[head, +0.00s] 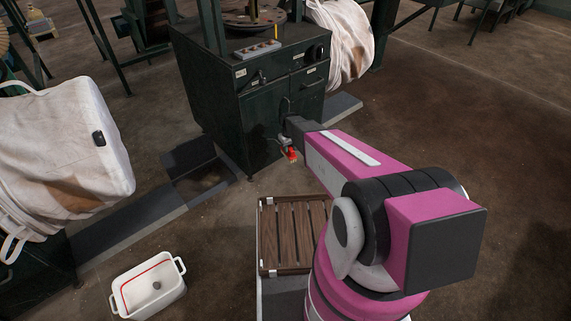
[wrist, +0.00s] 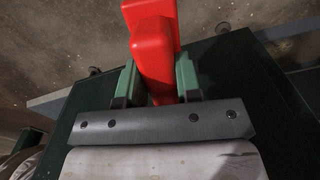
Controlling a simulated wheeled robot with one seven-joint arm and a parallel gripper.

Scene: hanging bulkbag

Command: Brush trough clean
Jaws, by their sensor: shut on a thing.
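My gripper (wrist: 156,88) is shut on a red tool (wrist: 153,40), with one green finger on each side of its handle. No bristles show, so I cannot tell whether it is a brush. In the head view the red tool (head: 291,153) is small, in front of the dark green cabinet, and my gripper (head: 285,142) is just above it. A dark, low trough (head: 190,160) lies on the floor left of the cabinet, with brownish matter in its bottom (head: 203,181). My gripper is to the right of this trough and apart from it.
The dark green cabinet (head: 225,110) has a round turntable on top. White bulk bags (head: 70,150) hang at left and behind. A wooden slatted top (head: 290,235) is near my arm. Open floor lies right.

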